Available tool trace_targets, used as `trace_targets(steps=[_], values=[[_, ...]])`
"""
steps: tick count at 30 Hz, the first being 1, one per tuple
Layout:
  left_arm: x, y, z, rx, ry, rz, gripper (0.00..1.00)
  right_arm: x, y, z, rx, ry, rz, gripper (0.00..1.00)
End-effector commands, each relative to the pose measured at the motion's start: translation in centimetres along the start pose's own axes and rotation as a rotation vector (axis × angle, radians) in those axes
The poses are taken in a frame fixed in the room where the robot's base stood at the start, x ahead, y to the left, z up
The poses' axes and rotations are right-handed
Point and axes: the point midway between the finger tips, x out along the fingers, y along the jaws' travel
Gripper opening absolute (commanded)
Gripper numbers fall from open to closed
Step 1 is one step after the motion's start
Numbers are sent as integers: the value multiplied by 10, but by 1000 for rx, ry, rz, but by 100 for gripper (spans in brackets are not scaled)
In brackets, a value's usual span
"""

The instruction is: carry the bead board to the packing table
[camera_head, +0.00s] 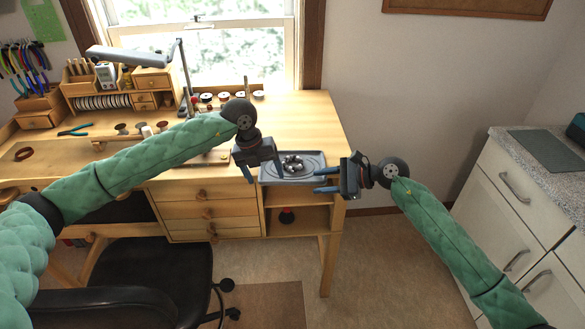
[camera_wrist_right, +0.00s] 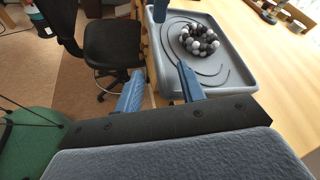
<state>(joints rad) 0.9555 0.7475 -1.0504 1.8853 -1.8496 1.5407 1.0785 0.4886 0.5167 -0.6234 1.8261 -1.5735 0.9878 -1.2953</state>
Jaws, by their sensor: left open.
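The bead board (camera_head: 315,158), a grey tray with a raised rim, lies at the front right edge of the wooden workbench (camera_head: 300,120). A ring of black, grey and white beads (camera_head: 292,163) lies in it; the right wrist view also shows the board (camera_wrist_right: 235,78). My left gripper (camera_head: 264,173) is at the board's left end with its fingers apart. My right gripper (camera_head: 319,180) is at the board's right end, fingers apart and pointing at it. In the right wrist view one finger (camera_wrist_right: 188,82) is close to the rim; contact is unclear. No table is plainly marked as the packing table.
A white cabinet with a speckled counter (camera_head: 502,136) and a dark mat (camera_head: 545,150) stands at the right. A black chair (camera_head: 160,275) stands before the bench. A lamp (camera_head: 140,55), pliers (camera_head: 75,130) and spools are on the bench. Floor between bench and cabinet is open.

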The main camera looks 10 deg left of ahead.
Motion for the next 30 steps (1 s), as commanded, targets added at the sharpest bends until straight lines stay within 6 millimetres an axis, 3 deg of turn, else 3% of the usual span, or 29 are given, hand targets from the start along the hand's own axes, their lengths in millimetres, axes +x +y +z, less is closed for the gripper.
trace_targets(steps=[3, 9, 14, 30], values=[[0, 0, 0, 0, 0, 0, 69, 0, 0, 0, 0, 0, 0, 36], [0, 0, 0, 0, 0, 0, 30, 0, 0, 0, 0, 0, 0, 0], [0, -1, -1, 1, 1, -1, 2, 0, 0, 1, 0, -1, 0, 0], [-1, -4, -2, 4, 2, -5, 0, 1, 0, 4, -1, -4, 1, 0]])
